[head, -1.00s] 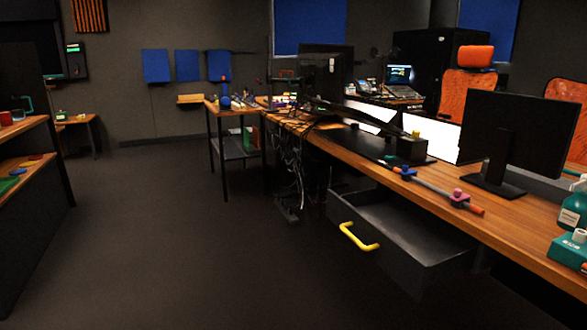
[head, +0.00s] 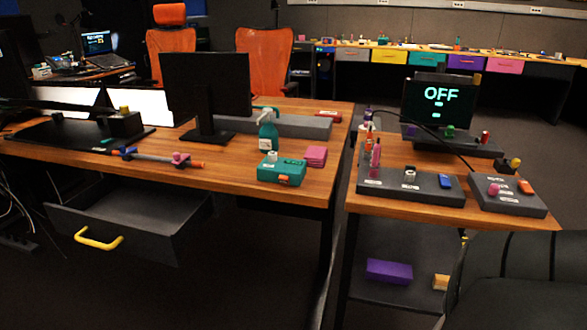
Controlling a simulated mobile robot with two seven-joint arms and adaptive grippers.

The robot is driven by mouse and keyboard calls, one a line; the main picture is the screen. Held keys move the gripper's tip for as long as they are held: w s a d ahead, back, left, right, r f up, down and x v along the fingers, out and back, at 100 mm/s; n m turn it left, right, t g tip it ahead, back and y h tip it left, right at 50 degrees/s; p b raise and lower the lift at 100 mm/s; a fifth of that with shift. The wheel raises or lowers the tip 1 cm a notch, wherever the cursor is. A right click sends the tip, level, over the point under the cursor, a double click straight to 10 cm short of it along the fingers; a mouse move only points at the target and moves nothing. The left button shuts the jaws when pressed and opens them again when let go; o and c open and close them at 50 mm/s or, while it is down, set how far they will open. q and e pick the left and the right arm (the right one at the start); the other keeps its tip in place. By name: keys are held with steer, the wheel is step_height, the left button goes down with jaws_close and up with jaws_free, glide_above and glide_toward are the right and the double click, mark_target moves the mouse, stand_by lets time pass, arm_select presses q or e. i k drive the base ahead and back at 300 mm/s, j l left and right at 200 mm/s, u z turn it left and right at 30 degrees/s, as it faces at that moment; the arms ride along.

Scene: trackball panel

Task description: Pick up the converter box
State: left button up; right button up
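No label I can read marks any object as the converter box, so I cannot tell which one it is. Box-like things in the head view include a black box with a yellow knob (head: 124,123) on the left desk and a teal box (head: 282,175) near that desk's right end. A small dark box with a yellow top (head: 508,167) stands at the right edge of the right table. A purple box (head: 389,271) lies on the shelf below. Neither of my grippers is in view.
The left desk (head: 225,178) carries a monitor (head: 206,92), a teal spray bottle (head: 267,132) and pink pads (head: 316,156). Its drawer (head: 150,235) hangs open. The right table (head: 385,205) holds control panels and an "OFF" screen (head: 438,100). A dark chair (head: 520,280) blocks the lower right.

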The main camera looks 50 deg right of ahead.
mark_target(273, 166)
steer(key=z, duration=1.35)
